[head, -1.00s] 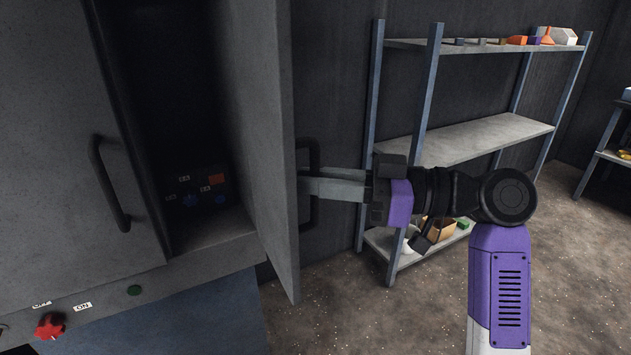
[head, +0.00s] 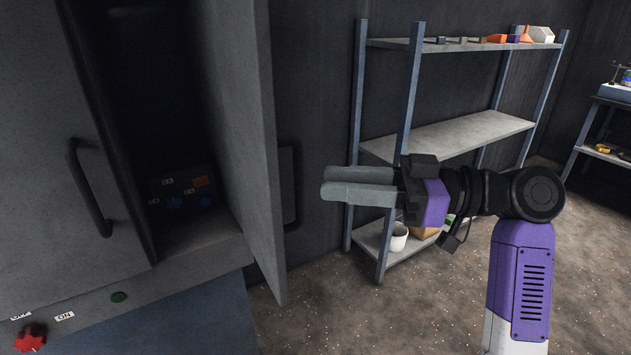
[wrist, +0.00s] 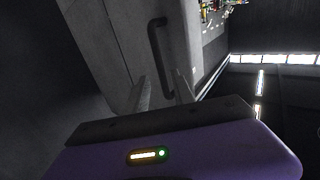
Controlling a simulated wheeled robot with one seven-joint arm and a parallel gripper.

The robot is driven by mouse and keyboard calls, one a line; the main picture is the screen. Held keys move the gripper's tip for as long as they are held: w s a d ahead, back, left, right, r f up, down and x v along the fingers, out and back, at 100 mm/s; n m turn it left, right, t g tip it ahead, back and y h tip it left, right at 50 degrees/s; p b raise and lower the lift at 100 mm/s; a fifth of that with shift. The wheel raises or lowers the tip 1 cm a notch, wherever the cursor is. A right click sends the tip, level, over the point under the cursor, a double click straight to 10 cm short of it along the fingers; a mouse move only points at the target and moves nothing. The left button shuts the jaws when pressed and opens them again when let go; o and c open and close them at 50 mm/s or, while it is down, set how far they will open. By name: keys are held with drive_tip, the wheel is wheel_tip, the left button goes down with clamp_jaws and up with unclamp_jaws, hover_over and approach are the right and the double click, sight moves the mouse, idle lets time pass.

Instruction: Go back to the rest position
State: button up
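My gripper (head: 324,182) is open and empty, its two grey fingers pointing left toward the open cabinet door (head: 243,140). A clear gap separates the fingertips from the dark door handle (head: 290,185). In the wrist view, the fingers of my gripper (wrist: 160,82) stand apart, with the handle (wrist: 155,45) beyond them. The door stands swung out from the cabinet, and its inside face shows in the head view.
Inside the cabinet is a dark control panel (head: 178,190). A metal shelf (head: 450,135) stands behind my arm. Open floor (head: 420,310) lies around my arm.

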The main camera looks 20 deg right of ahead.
drive_tip(key=shift+v, duration=0.75)
